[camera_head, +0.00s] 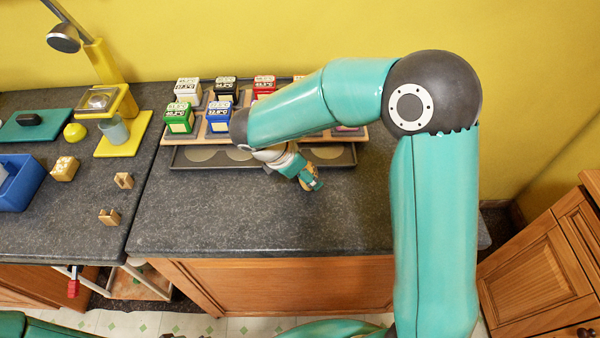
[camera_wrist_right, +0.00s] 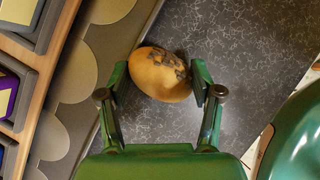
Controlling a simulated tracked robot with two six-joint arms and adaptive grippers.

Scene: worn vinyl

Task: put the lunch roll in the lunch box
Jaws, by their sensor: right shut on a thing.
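The lunch roll (camera_wrist_right: 160,74) is a golden-brown oval with dark patches on its top. In the right wrist view it sits between the two fingers of my right gripper (camera_wrist_right: 157,88), which is shut on it. In the head view my right gripper (camera_head: 309,181) is over the grey worktop, in front of the dark tray, and mostly hides the roll. A blue open box (camera_head: 22,190), possibly the lunch box, stands at the left edge and is cut off by the frame. My left gripper is not in view.
Several coloured labelled blocks (camera_head: 220,115) stand on a stepped rack behind a dark tray (camera_head: 215,158). A yellow stand with a cup (camera_head: 115,133), a yellow-green ball (camera_head: 75,132) and wooden blocks (camera_head: 64,168) are at left. The front worktop (camera_head: 220,215) is clear.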

